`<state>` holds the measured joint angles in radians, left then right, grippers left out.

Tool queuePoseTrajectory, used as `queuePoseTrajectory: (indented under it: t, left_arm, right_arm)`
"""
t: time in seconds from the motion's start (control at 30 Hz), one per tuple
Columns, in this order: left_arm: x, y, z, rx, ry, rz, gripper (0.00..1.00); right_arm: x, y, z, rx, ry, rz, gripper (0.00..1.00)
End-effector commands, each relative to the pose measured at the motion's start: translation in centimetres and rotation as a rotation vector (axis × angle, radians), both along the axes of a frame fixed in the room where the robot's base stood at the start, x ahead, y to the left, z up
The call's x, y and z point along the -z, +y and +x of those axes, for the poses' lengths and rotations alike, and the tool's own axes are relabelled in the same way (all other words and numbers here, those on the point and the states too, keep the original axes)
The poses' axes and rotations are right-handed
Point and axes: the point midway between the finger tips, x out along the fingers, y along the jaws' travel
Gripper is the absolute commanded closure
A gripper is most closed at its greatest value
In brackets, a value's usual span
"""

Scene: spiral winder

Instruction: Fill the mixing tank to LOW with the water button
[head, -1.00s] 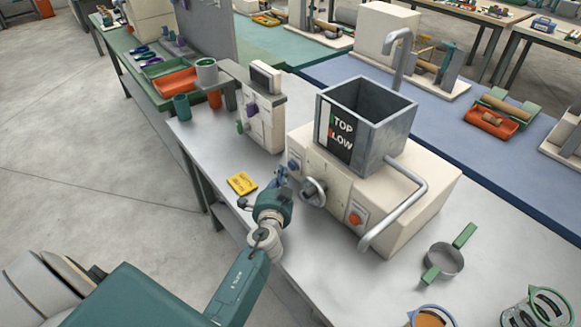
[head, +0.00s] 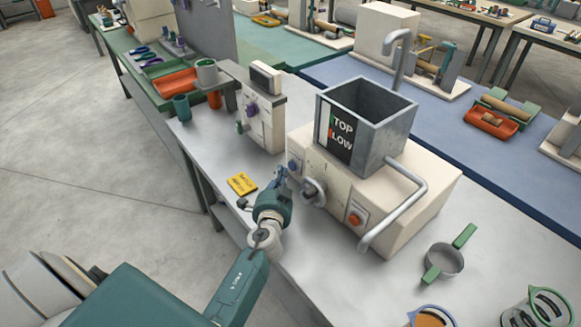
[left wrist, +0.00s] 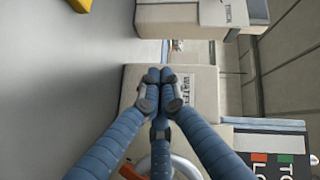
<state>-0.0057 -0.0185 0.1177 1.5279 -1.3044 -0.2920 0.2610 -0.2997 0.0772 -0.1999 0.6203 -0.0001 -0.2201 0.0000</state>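The mixing tank (head: 388,145) is a grey, open square box on a cream machine (head: 420,205). Its front plate (head: 341,134) reads TOP and LOW; no liquid shows in the dark inside. A blue button (head: 294,165) is on the upper left of the machine's front. My left gripper (head: 281,176) is just in front of that button. In the left wrist view its blue fingers (left wrist: 154,82) meet at the tips, with nothing seen between them, beside a WATER label (left wrist: 187,88). The fingertips hide the button there, so contact cannot be told. My right gripper is not in view.
The machine's front also has a grey knob (head: 314,192) and an orange button (head: 355,218). A curved pipe (head: 405,205) sticks out on its right. A smaller cream device (head: 263,120) stands to the left. A yellow sign (head: 242,183) lies near the table edge.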

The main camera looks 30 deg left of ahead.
Motion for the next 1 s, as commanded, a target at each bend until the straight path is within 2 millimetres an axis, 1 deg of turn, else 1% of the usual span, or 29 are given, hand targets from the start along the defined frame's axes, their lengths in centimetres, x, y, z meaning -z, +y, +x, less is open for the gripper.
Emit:
queuePoseTrajectory:
  t: [0.23, 0.47, 1.0]
  left_arm:
    - [0.02, -0.05, 0.13, 0.000, 0.000, 0.000, 1.00]
    - [0.03, -0.33, 0.79, 0.001, -0.001, 0.000, 1.00]
    - [0.01, -0.41, 0.97, 0.000, 0.000, 0.000, 1.00]
  right_arm:
    - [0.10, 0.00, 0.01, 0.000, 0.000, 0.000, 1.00]
    - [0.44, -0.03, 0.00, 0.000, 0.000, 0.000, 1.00]
    - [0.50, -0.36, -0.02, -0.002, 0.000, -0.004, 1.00]
